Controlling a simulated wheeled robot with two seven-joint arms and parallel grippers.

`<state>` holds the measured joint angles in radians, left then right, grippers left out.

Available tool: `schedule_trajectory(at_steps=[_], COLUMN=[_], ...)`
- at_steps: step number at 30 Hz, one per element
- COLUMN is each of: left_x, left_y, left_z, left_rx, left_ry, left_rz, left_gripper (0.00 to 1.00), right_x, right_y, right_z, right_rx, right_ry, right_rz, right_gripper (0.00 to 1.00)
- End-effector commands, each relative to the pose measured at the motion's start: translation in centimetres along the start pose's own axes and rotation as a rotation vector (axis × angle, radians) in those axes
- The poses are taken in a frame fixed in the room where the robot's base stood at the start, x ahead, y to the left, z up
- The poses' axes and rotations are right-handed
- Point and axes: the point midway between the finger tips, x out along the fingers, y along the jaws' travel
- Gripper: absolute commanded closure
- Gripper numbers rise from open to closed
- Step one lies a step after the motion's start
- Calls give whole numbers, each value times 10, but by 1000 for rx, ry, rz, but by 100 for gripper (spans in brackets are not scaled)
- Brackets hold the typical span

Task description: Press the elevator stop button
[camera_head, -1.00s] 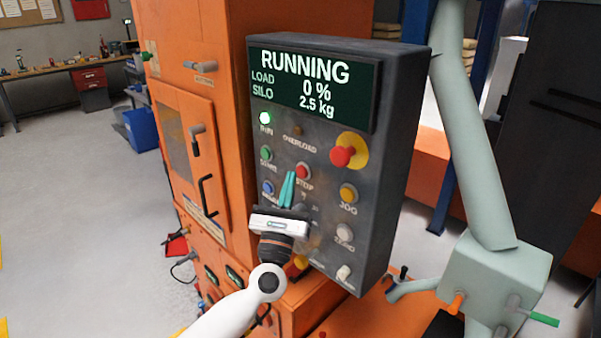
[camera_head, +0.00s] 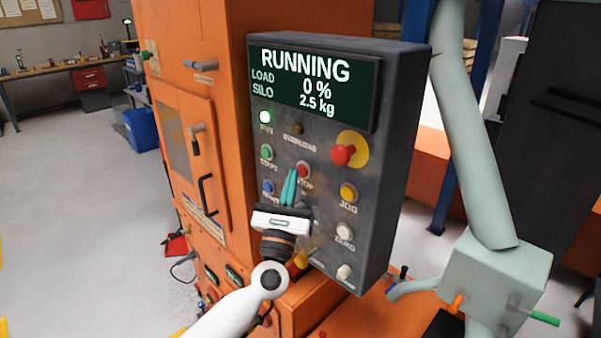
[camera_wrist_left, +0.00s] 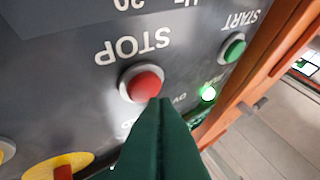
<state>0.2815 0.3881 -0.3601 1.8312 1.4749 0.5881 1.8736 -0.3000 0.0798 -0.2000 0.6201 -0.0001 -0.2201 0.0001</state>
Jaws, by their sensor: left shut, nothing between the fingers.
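The red stop button (camera_head: 303,170) sits on the grey control panel (camera_head: 385,150), right of the green start button (camera_head: 266,152). My left gripper (camera_head: 290,186) is shut and empty, its teal fingers pointing up at the panel. In the head view the fingertips overlap the lower left edge of the stop button. In the left wrist view the round red stop button (camera_wrist_left: 145,84) shows under the upside-down word STOP, with the shut fingertips (camera_wrist_left: 163,102) just beside its lower edge. Whether they touch it I cannot tell. The display (camera_head: 306,85) reads RUNNING. My right gripper is not in view.
A red mushroom button on a yellow disc (camera_head: 350,150) and a yellow jog button (camera_head: 348,193) lie right of the stop button. A blue button (camera_head: 268,187) is at the left. A pale green pipe (camera_head: 470,130) stands right of the panel.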

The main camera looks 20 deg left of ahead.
Motion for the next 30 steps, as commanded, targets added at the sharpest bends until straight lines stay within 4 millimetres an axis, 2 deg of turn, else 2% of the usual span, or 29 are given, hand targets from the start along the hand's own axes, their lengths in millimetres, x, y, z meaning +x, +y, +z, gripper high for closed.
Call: schedule_trajectory(at_steps=[30], left_x=[7], left_y=[5], left_z=[5], left_rx=[0], left_ry=[0], left_rz=[0], left_gripper=[100], right_x=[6], right_y=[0], right_z=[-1], right_rx=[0], right_ry=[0], right_rz=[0], right_gripper=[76])
